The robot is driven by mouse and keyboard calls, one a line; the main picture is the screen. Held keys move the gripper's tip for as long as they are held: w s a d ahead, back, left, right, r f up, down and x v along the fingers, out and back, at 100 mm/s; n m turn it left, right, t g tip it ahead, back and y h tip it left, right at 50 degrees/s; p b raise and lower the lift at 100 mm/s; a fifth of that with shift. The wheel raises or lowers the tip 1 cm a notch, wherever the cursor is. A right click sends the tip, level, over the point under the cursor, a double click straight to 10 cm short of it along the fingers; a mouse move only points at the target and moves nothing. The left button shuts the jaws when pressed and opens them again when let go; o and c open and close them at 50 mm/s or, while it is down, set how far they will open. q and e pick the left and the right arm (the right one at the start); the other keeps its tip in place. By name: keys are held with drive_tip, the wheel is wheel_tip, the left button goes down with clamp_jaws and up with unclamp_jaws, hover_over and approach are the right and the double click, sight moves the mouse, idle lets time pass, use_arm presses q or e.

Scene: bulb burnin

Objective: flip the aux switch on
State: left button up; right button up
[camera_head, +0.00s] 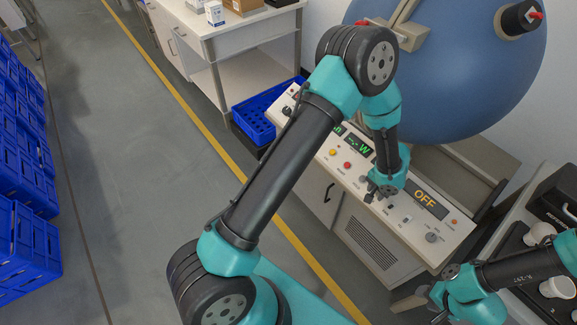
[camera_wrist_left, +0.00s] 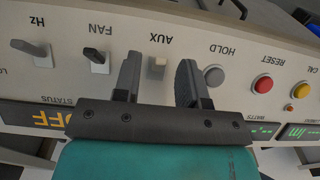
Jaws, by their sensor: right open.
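The AUX switch (camera_wrist_left: 157,68) is a small pale lever on the beige control panel, seen upside down in the left wrist view. My left gripper (camera_wrist_left: 158,80) is open, with one dark finger on each side of the switch and nothing held. Contact between fingers and switch cannot be made out, nor whether the lever is up or down. In the head view my left gripper (camera_head: 378,192) is over the panel (camera_head: 405,232) and hides the AUX area. My right gripper (camera_head: 425,303) is open at the lower right, away from the panel.
The fan switch (camera_wrist_left: 95,57) and Hz lever (camera_wrist_left: 36,49) are on one side, the grey HOLD button (camera_wrist_left: 214,75) and red RESET button (camera_wrist_left: 262,83) on the other. The status display (camera_head: 426,198) reads OFF. A large blue sphere (camera_head: 450,70) stands behind the panel.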

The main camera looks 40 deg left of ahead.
sight(376, 193)
use_arm(q)
wheel_tip(376, 193, up, 16)
drive_tip(key=s+a+f+n+t+h, duration=0.1)
drive_tip(key=s+a+f+n+h, duration=0.35)
drive_tip(key=s+a+f, duration=1.5)
drive_tip(key=w+a+r+m+t, duration=0.1)
drive_tip(key=w+a+r+t, duration=0.1)
drive_tip(key=w+a+t, duration=0.4)
drive_tip(key=w+a, duration=0.4)
drive_tip(key=a, duration=0.1)
drive_tip(key=shift+w+a+r+y, duration=0.15)
drive_tip(key=shift+w+a+y, duration=0.2)
drive_tip(key=shift+w, duration=0.05)
idle(0.9)
drive_tip(key=shift+m, duration=0.25)
